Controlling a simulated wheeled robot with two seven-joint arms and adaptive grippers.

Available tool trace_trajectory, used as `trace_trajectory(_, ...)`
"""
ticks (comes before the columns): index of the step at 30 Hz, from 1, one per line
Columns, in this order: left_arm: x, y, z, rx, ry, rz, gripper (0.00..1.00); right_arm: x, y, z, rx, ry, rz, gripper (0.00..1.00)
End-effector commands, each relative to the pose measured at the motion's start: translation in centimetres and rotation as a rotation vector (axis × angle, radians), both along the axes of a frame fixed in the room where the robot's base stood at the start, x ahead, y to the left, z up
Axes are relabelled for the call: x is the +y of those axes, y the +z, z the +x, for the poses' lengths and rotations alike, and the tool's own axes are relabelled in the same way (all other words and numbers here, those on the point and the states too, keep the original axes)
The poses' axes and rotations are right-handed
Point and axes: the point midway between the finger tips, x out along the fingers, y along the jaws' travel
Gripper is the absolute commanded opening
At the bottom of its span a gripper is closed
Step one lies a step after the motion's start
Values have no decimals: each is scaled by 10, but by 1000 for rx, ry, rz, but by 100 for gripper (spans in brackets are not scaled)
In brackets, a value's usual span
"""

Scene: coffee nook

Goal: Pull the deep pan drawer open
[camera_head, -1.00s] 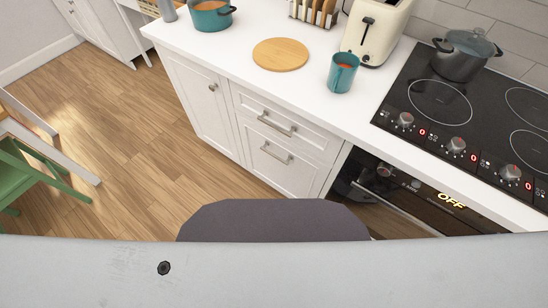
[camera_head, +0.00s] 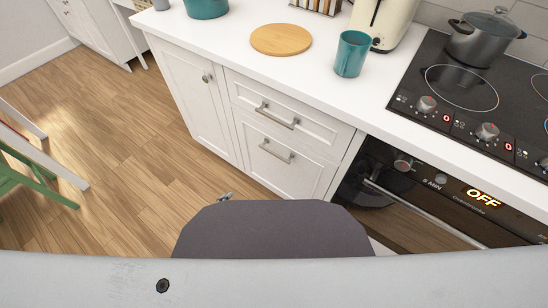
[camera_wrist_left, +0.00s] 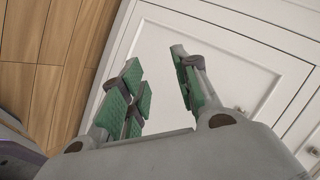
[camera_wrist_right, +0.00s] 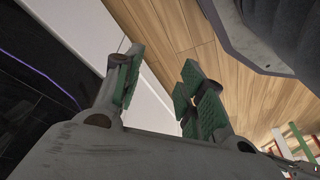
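The deep pan drawer (camera_head: 284,163) is the lower of two white drawer fronts in the head view. It is shut flush with the cabinet, and its metal bar handle (camera_head: 277,151) is bare. Only a small tip of my left gripper (camera_head: 226,197) shows, below and left of that handle and apart from it. In the left wrist view my left gripper (camera_wrist_left: 158,80) is open and empty in front of white panelled cabinet fronts. In the right wrist view my right gripper (camera_wrist_right: 160,78) is open and empty near a white panel and the floor. It is hidden in the head view.
The shut upper drawer (camera_head: 282,108) is directly above. A cabinet door (camera_head: 190,95) is to the left and an oven (camera_head: 430,205) to the right. The counter holds a round board (camera_head: 281,39) and a teal mug (camera_head: 352,54).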

Motion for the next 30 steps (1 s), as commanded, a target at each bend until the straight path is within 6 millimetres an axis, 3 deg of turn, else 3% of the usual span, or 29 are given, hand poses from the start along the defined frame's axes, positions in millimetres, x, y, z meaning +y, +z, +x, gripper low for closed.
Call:
trace_trajectory(13, -60, 74, 28, -354, -261, 138, 31, 23, 58, 17, -51, 13, 57, 40)
trace_trajectory(24, -105, 136, 23, -634, -430, 249, 31, 34, 111, 15, -87, 29, 99, 40)
trace_trajectory(30, -115, 153, 19, -704, -467, 277, 31, 35, 125, 13, -96, 33, 108, 40)
